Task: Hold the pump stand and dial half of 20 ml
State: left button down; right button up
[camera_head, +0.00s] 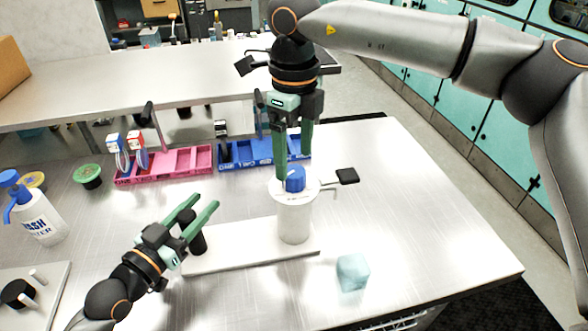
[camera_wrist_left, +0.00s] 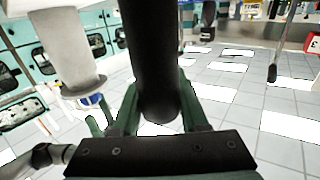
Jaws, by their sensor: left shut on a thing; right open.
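The pump stand has a flat pale base (camera_head: 250,246), a black post (camera_head: 198,240) at its left and a white cylinder (camera_head: 295,215) with a blue dial (camera_head: 296,180) on top. My left gripper (camera_head: 204,204) is shut on the black post, which also shows between its fingers in the left wrist view (camera_wrist_left: 155,60). My right gripper (camera_head: 295,164) points down at the blue dial, open, its fingertips close to the dial; whether they touch is unclear. In the left wrist view the white cylinder (camera_wrist_left: 70,50) and blue dial (camera_wrist_left: 92,99) appear upside down.
A pink rack (camera_head: 180,163) and a blue rack (camera_head: 255,152) stand behind the stand. A wash bottle (camera_head: 40,217) is at left, a pale blue cube (camera_head: 352,272) at front right. A black square piece (camera_head: 347,176) sits right of the cylinder. The table's right side is clear.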

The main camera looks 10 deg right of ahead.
aim_at(294, 170)
jog(key=shift+f, duration=2.05)
jog(key=shift+c, duration=0.4)
grip_shut()
jog(key=m, duration=0.4)
jog(key=shift+m, duration=1.9)
